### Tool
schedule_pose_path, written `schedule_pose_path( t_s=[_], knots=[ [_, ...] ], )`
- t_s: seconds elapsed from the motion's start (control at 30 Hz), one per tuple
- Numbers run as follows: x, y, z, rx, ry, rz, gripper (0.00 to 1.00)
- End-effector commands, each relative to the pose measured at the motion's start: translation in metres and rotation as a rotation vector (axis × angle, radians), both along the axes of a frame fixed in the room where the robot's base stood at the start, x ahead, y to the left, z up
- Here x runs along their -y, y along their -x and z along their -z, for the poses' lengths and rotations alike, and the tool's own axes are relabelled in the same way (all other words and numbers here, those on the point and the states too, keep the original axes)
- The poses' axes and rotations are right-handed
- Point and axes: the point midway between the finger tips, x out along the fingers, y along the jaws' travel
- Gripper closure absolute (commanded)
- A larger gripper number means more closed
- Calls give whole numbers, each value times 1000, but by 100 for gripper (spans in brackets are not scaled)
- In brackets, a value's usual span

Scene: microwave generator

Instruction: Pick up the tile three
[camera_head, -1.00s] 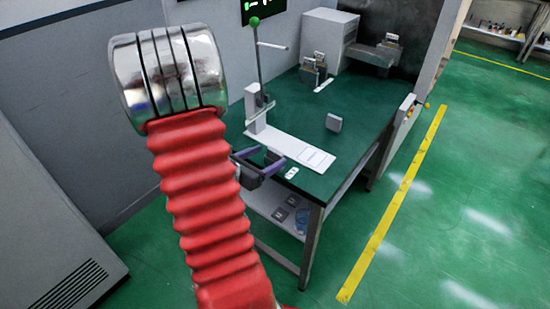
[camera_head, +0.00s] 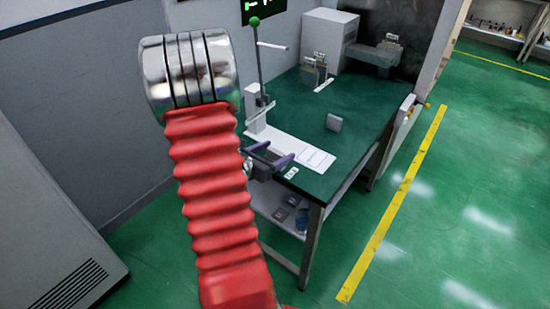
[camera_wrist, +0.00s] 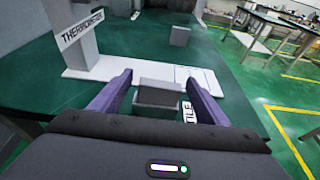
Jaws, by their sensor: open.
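A grey block-like tile (camera_wrist: 158,95) stands between my gripper's fingers in the wrist view, near the front edge of the green table. No number is readable on it, so I cannot tell if it is tile three. A white label reading "TILE" (camera_wrist: 188,112) lies just right of it, partly covered by the right finger; it also shows in the head view (camera_head: 291,173). My gripper (camera_wrist: 158,84) is open, its purple fingers on either side of the grey tile with no clear contact. In the head view my gripper (camera_head: 270,155) is at the table's near left corner, and the tile cannot be made out there.
Another grey block (camera_head: 333,122) stands farther back on the green table (camera_head: 300,108). Dark square pieces (camera_head: 280,214) lie on the lower shelf. The right floor is open.

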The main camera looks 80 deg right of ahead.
Motion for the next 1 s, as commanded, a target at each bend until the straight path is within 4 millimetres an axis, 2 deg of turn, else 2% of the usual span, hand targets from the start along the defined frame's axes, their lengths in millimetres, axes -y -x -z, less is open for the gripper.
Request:
schedule_pose_path(
  t_s=[0.2,0.87,1.0],
  knots=[
    [0,0,0,0,0,0,32],
    [0,0,0,0,0,0,78],
    [0,0,0,0,1,0,79]
  ],
)
